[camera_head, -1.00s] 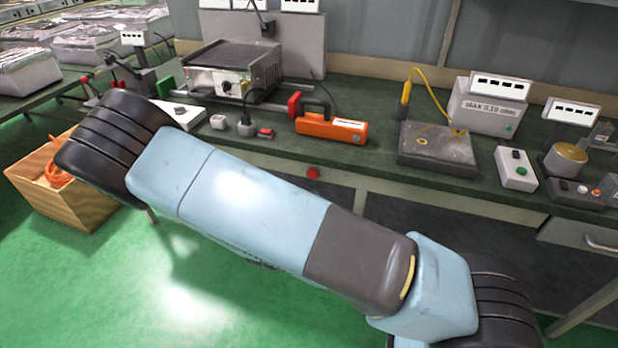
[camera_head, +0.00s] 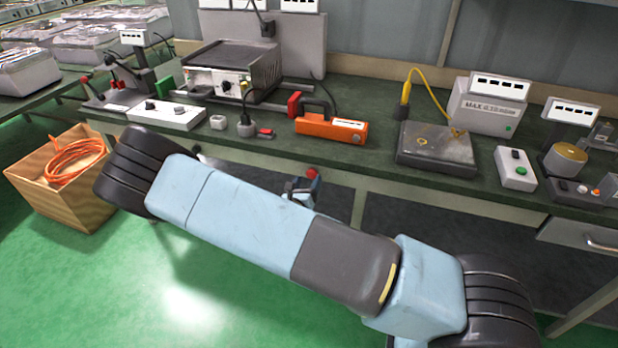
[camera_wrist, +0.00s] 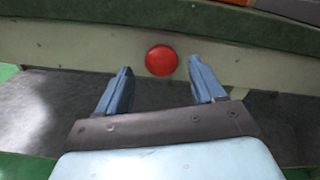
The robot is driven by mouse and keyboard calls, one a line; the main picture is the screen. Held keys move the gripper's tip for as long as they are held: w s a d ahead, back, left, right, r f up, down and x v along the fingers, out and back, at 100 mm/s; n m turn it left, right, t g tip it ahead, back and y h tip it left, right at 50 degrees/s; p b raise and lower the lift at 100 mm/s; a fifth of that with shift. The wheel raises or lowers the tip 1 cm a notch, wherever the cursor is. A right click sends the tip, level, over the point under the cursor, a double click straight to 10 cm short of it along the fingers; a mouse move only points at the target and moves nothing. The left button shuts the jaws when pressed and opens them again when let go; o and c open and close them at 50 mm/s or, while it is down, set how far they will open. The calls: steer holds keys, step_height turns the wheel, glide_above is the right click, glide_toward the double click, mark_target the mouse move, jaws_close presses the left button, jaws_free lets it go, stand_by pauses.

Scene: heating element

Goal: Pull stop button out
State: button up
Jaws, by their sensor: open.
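The stop button is a round red knob (camera_wrist: 161,60) on the pale front rail of the workbench. In the head view the red button (camera_head: 312,173) shows just below the bench top, beside my gripper (camera_head: 300,186). In the wrist view my gripper (camera_wrist: 161,88) is open, with one blue finger on each side of the button's lower edge. The fingertips appear just below the button's middle in the picture. I cannot tell how near the fingertips are to the rail. My arm hides part of the bench front in the head view.
A wooden crate (camera_head: 85,205) with orange cable stands on the floor at the left.

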mark_target(310, 175)
steer(key=shift+x, duration=1.6)
steer(key=shift+c, duration=0.3)
jaws_close()
